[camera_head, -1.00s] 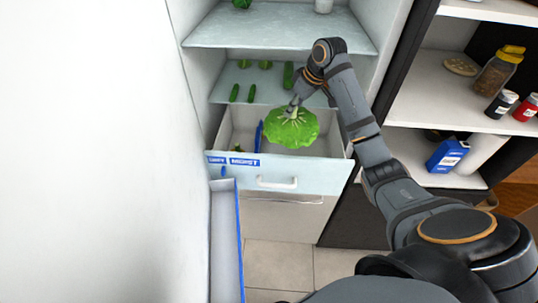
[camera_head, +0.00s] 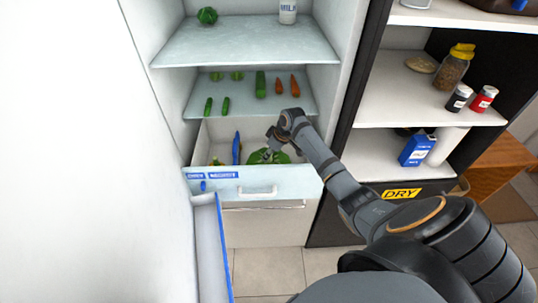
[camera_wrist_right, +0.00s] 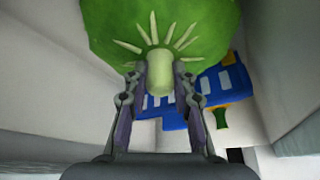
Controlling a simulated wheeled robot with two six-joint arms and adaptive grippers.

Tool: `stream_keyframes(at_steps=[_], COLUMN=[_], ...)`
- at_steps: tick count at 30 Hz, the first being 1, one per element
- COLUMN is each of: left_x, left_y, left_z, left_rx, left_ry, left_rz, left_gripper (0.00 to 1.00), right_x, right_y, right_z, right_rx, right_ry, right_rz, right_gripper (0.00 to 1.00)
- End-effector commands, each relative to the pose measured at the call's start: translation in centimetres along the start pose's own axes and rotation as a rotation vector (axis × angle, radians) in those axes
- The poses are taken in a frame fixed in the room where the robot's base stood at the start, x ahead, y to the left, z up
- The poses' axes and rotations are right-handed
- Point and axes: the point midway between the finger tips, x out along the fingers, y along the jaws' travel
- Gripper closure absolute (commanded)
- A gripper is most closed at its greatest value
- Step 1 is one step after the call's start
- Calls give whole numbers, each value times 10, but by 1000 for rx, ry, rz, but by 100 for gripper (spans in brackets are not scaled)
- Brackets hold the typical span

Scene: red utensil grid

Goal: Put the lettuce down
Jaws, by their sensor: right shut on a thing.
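The lettuce (camera_head: 268,157) is a green leafy head inside the open fridge drawer (camera_head: 258,182), right of a blue divider (camera_head: 237,148). In the right wrist view the lettuce (camera_wrist_right: 160,25) shows its pale stem between the two fingers of my right gripper (camera_wrist_right: 160,85). My right gripper (camera_head: 275,137) is shut on that stem, in or just above the drawer. Whether the lettuce touches the drawer floor cannot be told. My left gripper is not in view.
Above the drawer, a glass shelf (camera_head: 240,105) holds cucumbers and carrots; a higher shelf (camera_head: 245,45) holds a milk bottle (camera_head: 288,12). The open fridge door (camera_head: 90,150) stands at left. A pantry shelf (camera_head: 430,95) with jars is at right.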

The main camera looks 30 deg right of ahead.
Motion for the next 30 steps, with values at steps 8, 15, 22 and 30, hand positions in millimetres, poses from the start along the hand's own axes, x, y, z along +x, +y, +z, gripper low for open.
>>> stream_keyframes(at_steps=[8, 15, 22, 30], left_x=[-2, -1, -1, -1], left_y=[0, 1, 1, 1], left_z=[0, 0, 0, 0], left_rx=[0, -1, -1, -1], left_ry=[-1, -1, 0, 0], left_rz=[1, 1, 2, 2], left_gripper=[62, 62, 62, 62], right_x=[9, 11, 11, -1], right_y=[0, 0, 0, 2], right_z=[2, 4, 4, 3], right_rx=[-3, -2, -1, -2], right_ry=[4, 2, 2, 3], right_rz=[3, 2, 1, 4], right_gripper=[100, 64, 52, 52])
